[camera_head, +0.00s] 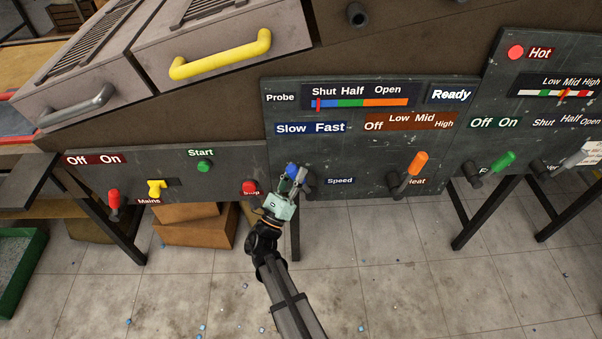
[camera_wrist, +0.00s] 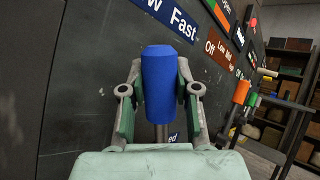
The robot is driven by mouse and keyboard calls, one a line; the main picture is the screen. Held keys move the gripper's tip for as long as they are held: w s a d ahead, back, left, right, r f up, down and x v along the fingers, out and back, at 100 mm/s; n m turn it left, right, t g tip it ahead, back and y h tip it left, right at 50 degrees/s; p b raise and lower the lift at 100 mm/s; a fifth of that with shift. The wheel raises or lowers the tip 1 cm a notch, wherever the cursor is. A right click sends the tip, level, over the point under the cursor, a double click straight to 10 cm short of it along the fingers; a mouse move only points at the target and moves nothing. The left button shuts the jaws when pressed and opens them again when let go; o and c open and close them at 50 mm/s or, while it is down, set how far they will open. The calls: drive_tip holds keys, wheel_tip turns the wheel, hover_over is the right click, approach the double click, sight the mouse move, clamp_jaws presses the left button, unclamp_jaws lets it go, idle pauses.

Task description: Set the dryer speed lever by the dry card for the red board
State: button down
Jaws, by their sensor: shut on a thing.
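The speed lever has a blue handle (camera_head: 291,170) and stands on the dark panel, left of the "Speed" label (camera_head: 341,181) and below the "Slow Fast" plate (camera_head: 311,128). My gripper (camera_head: 294,178) reaches it from below and is shut on the blue handle. In the wrist view the handle (camera_wrist: 160,75) stands upright between the two fingers, in front of the "Slow Fast" plate (camera_wrist: 172,18). Which mark the lever points at is hard to tell. I cannot identify the red board.
The orange heat lever (camera_head: 416,163) and green lever (camera_head: 503,162) stick out to the right. A yellow drawer handle (camera_head: 220,55) is above.

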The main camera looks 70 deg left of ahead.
drive_tip(key=shift+a, duration=0.1)
drive_tip(key=c, duration=0.8)
unclamp_jaws()
drive_tip(key=shift+s, duration=0.1)
drive_tip(key=v, duration=1.2)
